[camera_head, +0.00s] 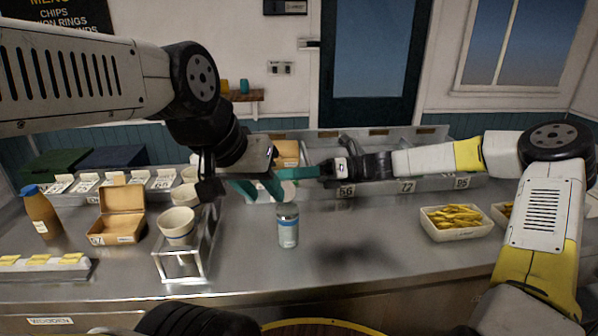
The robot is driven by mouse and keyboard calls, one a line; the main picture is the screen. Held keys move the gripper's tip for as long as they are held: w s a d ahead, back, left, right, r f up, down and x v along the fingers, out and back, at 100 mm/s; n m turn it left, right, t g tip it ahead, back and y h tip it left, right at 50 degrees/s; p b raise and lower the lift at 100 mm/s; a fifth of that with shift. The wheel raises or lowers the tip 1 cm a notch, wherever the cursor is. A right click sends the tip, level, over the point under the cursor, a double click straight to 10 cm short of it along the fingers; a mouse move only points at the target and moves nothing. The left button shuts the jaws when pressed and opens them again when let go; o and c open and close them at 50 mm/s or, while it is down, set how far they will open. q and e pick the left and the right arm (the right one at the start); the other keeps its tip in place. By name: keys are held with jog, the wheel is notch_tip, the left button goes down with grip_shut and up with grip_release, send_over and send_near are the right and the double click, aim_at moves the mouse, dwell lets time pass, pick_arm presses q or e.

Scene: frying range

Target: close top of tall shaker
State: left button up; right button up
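The tall shaker (288,227) is a grey-blue cylinder with a pale label. It stands upright on the steel counter, in the middle of the view. My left gripper (268,196) hangs above and slightly left of it, its two teal fingers apart. My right gripper (284,174) reaches in from the right, its teal fingers above the shaker and close to the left gripper's fingers. Its finger gap is seen edge-on. A small pale round shape (288,190) shows just below the fingers, above the shaker; whether it is the shaker's top, and whether anything holds it, I cannot tell.
An open cardboard box (121,203) and a brown bottle (41,212) stand farther left. A tray of fries (456,236) sits at right. Numbered bins line the back.

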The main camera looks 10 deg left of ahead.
jog(key=shift+c, duration=0.2)
grip_shut()
